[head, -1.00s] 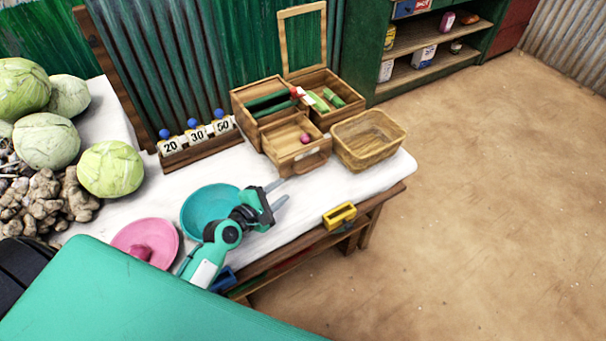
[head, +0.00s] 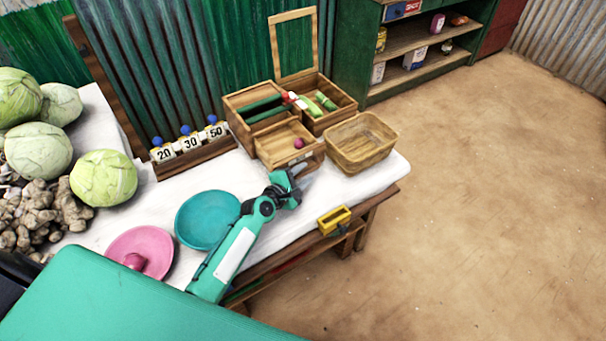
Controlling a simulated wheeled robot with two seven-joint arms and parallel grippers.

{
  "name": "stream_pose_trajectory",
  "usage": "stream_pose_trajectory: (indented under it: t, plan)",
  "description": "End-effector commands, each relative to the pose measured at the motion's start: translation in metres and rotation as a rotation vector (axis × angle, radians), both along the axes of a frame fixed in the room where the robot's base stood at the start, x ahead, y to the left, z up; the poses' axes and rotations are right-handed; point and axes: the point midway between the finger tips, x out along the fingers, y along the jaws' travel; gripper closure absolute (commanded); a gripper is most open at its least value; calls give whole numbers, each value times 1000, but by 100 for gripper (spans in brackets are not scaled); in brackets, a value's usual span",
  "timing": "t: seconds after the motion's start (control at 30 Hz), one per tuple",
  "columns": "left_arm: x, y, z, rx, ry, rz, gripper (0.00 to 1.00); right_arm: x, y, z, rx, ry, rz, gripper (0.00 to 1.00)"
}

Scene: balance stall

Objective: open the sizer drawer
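The wooden sizer box (head: 238,121) stands at the back of the white-topped table, with its framed lid raised. Its drawer (head: 272,153) sticks out at the front, and its inside shows with a small pink ball (head: 299,143) in it. My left gripper (head: 302,167) is at the drawer's front, by the handle. The gripper partly hides the drawer front and handle. Its fingertips are too small and overlapped to tell whether they are apart, or whether they touch the handle. My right gripper is not in view.
A wicker basket (head: 386,152) stands close to the right of the drawer. A rack of numbered weights (head: 196,158) is on the left. A teal pan (head: 208,220) and a pink pan (head: 157,244) lie nearer. A yellow holder (head: 334,220) is at the table's front edge.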

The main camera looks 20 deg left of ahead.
Motion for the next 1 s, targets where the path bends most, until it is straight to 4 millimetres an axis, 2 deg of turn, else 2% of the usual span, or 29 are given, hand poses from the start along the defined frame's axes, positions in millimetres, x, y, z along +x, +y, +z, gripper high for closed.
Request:
stream_pose_trajectory:
  t: [0.37, 0.53, 0.77, 0.87, 0.9, 1.0]
  plan:
    - [5, -2, -1, 0, 0, 0, 66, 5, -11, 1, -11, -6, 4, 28]
    - [5, -2, -1, 0, 0, 0, 99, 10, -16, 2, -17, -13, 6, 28]
    - [4, -2, -1, 0, 0, 0, 100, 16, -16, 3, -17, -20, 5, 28]
    - [-1, -9, 1, -3, 2, -1, 100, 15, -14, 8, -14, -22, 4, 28]
    - [-5, -14, 1, -4, 3, -2, 100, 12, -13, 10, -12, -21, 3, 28]
    - [-14, -25, 2, -3, 4, -1, 100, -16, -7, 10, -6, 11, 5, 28]
